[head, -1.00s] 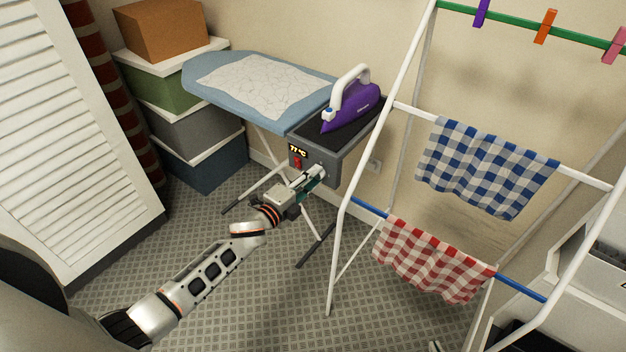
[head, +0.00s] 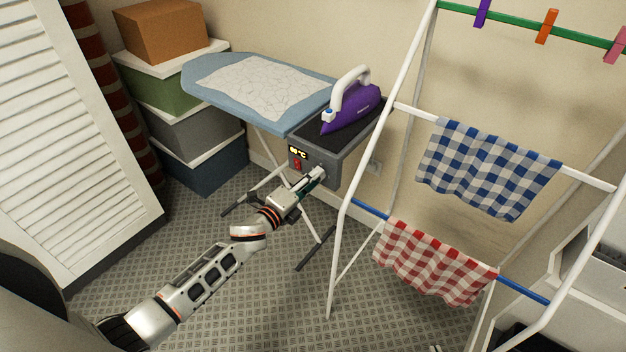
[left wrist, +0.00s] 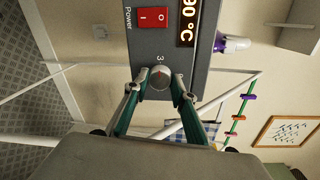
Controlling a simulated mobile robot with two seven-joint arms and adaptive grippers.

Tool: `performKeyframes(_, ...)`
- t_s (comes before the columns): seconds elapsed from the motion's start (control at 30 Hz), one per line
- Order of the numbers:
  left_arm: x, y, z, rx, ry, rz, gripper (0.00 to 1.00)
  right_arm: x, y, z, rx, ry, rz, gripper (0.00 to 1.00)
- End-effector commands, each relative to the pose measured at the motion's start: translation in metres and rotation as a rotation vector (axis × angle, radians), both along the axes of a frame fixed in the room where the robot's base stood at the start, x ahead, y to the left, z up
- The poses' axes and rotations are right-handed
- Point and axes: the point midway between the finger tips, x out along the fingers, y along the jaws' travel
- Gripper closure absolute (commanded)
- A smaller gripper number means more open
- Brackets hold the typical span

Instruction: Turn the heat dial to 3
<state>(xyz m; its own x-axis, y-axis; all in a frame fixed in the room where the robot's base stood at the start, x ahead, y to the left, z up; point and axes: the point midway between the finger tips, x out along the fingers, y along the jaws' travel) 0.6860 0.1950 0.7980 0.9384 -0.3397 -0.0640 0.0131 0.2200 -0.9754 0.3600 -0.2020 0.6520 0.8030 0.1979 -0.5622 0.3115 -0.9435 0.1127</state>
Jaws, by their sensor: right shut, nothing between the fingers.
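The heat dial (left wrist: 160,82) is a round knob on the front of a grey control box (head: 326,166) under the iron. My left gripper (head: 320,174) reaches it from the front. In the left wrist view my left gripper (left wrist: 160,88) has a fingertip on each side of the knob, closed on it. A printed 3 (left wrist: 160,58) is just above the knob in that view; other marks are hidden. The lit display (left wrist: 187,20) seems to read 90 °C. A small dark tip at the head view's bottom edge seems to be my right gripper (head: 435,347), apart from the box.
A red power switch (left wrist: 152,17) is beside the display. The purple iron (head: 350,105) stands on the box beside the blue ironing board (head: 200,76). A drying rack (head: 338,220) with checked cloths is close on the right. Stacked boxes (head: 190,130) stand behind left.

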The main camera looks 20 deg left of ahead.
Motion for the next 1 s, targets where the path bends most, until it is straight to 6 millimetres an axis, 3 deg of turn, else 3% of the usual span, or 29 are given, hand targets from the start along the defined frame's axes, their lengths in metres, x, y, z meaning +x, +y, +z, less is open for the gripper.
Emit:
performKeyframes(0.07,0.0,0.0,0.001,0.001,-0.001,0.0,0.58,0.0,0.0,0.0,0.0,0.0,0.0,1.0)
performKeyframes(0.37,0.0,0.0,0.0,-0.001,0.0,0.0,0.58,-0.001,-0.001,-0.003,-0.004,0.005,0.001,1.0)
performKeyframes(0.53,-0.01,0.004,0.0,0.0,0.001,0.0,0.58,-0.001,-0.001,-0.002,-0.004,0.005,0.001,1.0)
performKeyframes(1.0,-0.092,0.033,0.005,-0.001,0.001,0.0,0.58,-0.001,0.0,-0.001,-0.002,0.003,0.0,1.0)
